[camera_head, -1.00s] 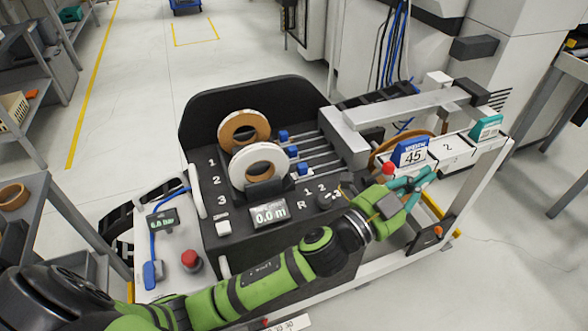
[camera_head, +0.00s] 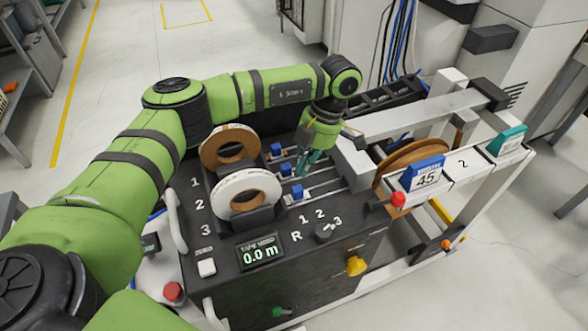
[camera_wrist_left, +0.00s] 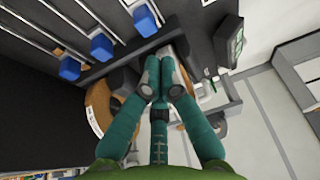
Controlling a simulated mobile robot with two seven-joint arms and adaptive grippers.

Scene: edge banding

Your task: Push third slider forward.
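Three blue sliders sit on metal rods in the black machine top. The third slider (camera_head: 297,191) is the nearest one in the head view, beside the white roll; the second slider (camera_head: 286,169) and first slider (camera_head: 277,150) lie behind it. The sliders also show at the upper left of the wrist view, the third one (camera_wrist_left: 145,20) nearest the display. My left gripper (camera_head: 305,166) hangs pointing down over the rods, close to the sliders. Its teal fingers (camera_wrist_left: 162,72) are drawn together, with nothing visible between them; contact cannot be told. My right gripper is out of view.
A brown roll (camera_head: 230,147) and a white roll (camera_head: 246,192) stand left of the sliders. The display (camera_head: 260,251) reads 0.0 m. A rotary knob (camera_head: 324,232), a red knob (camera_head: 398,199) and a yellow knob (camera_head: 356,265) protrude nearby. A metal housing (camera_head: 354,162) bounds the rods' right ends.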

